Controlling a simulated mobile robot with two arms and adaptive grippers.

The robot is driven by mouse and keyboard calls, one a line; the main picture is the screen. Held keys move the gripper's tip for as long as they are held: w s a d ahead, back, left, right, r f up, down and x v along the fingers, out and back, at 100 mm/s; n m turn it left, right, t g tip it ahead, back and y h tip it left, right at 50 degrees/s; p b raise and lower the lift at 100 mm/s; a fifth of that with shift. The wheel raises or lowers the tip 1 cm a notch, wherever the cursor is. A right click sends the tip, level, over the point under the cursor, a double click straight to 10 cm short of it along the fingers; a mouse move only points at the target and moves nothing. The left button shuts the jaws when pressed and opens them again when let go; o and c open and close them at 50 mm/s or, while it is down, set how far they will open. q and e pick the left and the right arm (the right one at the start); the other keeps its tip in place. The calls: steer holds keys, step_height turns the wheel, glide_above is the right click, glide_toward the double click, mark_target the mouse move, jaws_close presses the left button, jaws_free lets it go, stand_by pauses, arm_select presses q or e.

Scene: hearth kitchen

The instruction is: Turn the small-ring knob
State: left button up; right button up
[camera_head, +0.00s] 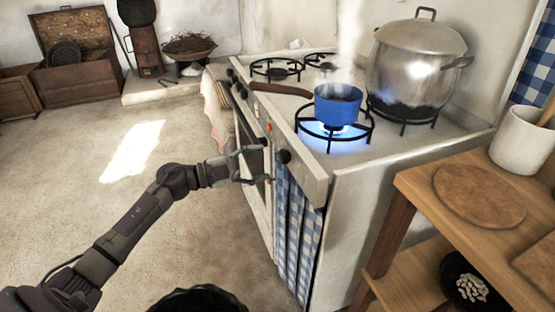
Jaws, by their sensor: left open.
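The cream stove (312,168) has several dark knobs along its front edge. The nearest knob (284,156) is at the right end of that row, and another knob (268,127) is a little farther along. I cannot tell from labels which one is the small-ring knob. My left gripper (260,164) is open in front of the stove, its fingers pointing at the nearest knob. It appears just short of the knob; contact is not clear. A blue saucepan (338,107) stands on a ring (352,138) with a blue flame lit. My right gripper is not in view.
A large lidded steel pot (415,65) stands on the back ring. Two empty rings (276,69) are farther left. The saucepan's handle (280,89) points left, over the stove's front side. A wooden table (420,195) is close at right. The floor at left is clear.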

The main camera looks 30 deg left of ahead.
mark_target(279, 158)
arm_select(q)
steer(key=x, duration=0.4)
steer(key=shift+w, duration=0.1)
steer(key=shift+w+d, duration=0.35)
steer(key=shift+w, duration=0.05)
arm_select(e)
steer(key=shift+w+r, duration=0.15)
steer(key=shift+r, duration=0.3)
arm_select(q)
steer(key=c, duration=1.1)
steer(key=shift+c, duration=0.2)
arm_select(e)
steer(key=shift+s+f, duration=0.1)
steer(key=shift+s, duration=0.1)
